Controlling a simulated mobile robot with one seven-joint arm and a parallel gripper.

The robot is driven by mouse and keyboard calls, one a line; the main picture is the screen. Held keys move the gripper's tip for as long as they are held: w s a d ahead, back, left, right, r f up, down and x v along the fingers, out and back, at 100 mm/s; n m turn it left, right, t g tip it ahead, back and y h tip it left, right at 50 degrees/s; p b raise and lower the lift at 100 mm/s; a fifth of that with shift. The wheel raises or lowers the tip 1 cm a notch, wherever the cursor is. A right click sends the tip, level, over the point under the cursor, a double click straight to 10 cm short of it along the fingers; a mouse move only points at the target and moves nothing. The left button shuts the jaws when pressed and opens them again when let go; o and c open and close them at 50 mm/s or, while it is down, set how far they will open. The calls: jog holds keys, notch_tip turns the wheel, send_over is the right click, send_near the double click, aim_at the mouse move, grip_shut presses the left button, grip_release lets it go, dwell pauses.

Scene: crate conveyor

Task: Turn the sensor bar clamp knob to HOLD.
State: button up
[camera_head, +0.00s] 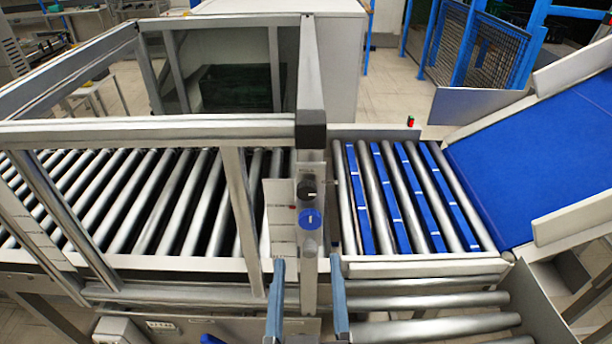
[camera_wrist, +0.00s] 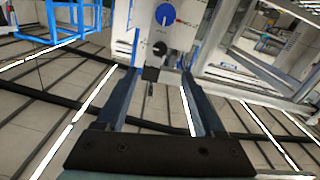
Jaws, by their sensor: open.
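A grey upright post carries a black knob (camera_head: 307,188), a blue knob (camera_head: 310,219) and a small grey round part (camera_head: 310,248), one above the other. The printed labels beside them are too small to read, so I cannot tell which knob is the sensor bar clamp or where it points. In the wrist view the blue knob (camera_wrist: 166,14) and a black knob (camera_wrist: 159,48) show on a pale panel beyond the fingers. My gripper (camera_head: 307,266) is open and empty, its blue-grey fingers below the knobs in the head view. The wrist view also shows the gripper (camera_wrist: 159,72) open.
A roller conveyor (camera_head: 120,200) inside a grey frame lies left of the post. Rollers with blue strips (camera_head: 400,190) and a blue sloped belt (camera_head: 550,150) lie to the right. Bare rollers (camera_head: 430,302) are at the lower right. A pale panel (camera_head: 280,220) stands close beside the post.

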aim_at(307, 196)
jog(key=w+p, duration=0.3)
jog(key=w, duration=0.8)
jog(key=shift+w+r, duration=0.1)
jog(key=shift+w, duration=0.2)
jog(key=shift+w+p, duration=0.3)
jog(key=shift+w, duration=0.35)
grip_shut()
